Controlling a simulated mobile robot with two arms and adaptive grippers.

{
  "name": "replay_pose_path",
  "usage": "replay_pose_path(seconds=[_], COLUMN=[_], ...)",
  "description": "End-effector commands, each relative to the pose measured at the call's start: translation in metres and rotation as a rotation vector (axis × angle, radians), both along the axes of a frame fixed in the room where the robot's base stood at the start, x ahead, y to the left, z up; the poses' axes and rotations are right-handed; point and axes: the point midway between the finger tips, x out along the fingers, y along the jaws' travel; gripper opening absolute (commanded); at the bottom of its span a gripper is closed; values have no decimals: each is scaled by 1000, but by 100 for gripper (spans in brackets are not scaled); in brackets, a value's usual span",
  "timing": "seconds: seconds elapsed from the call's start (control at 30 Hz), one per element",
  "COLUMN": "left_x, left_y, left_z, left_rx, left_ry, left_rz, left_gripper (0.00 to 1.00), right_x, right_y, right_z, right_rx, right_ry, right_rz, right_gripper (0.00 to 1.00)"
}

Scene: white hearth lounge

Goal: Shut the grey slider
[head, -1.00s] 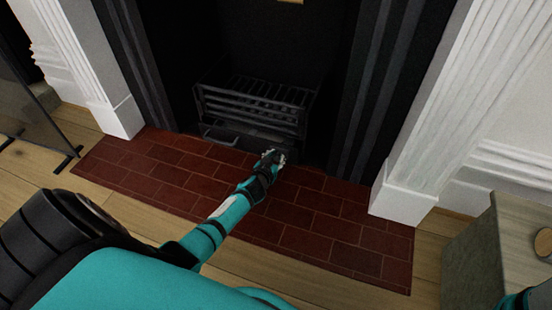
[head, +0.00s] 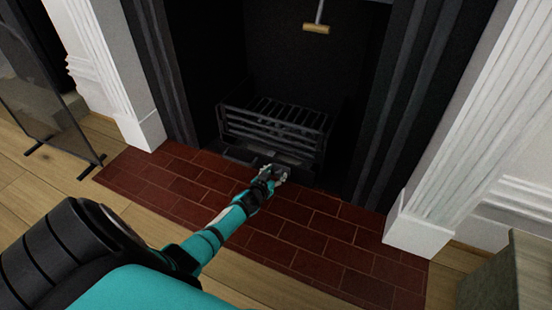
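The black fire grate (head: 275,128) stands in the fireplace opening. Below its bars, a dark grey flat part with a lip (head: 240,154) sits low at the front left; it looks like the grey slider, but the dark makes its outline and how far it stands out hard to tell. My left gripper (head: 275,173) is in front of the grate's foot, just right of that part, over the brick hearth. Its fingers are small and dark, so I cannot tell whether they touch anything or are open. My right gripper is out of view.
The red brick hearth (head: 320,232) lies under my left arm. White pilasters stand on both sides. A glass fire screen (head: 40,105) is at the left, and a grey block-like piece (head: 510,278) at the lower right. A wooden-handled pull (head: 316,29) hangs above the grate.

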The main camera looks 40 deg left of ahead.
Motion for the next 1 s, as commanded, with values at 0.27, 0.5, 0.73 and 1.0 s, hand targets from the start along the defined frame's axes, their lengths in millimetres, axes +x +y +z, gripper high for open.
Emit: replay_pose_path(seconds=[0.27, 0.5, 0.73, 1.0], left_x=[-5, -33, -72, -103], left_y=[-2, -9, -18, -25], left_z=[1, 12, 29, 43], left_rx=[1, 0, -2, -2], left_ry=[0, 1, 1, 0], left_rz=[-1, -4, -1, 0], left_gripper=[46, 46, 46, 46], right_x=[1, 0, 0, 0], right_y=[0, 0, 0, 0], right_z=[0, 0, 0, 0], right_rx=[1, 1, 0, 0], right_ry=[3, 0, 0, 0], right_rz=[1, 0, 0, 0], right_gripper=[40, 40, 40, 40])
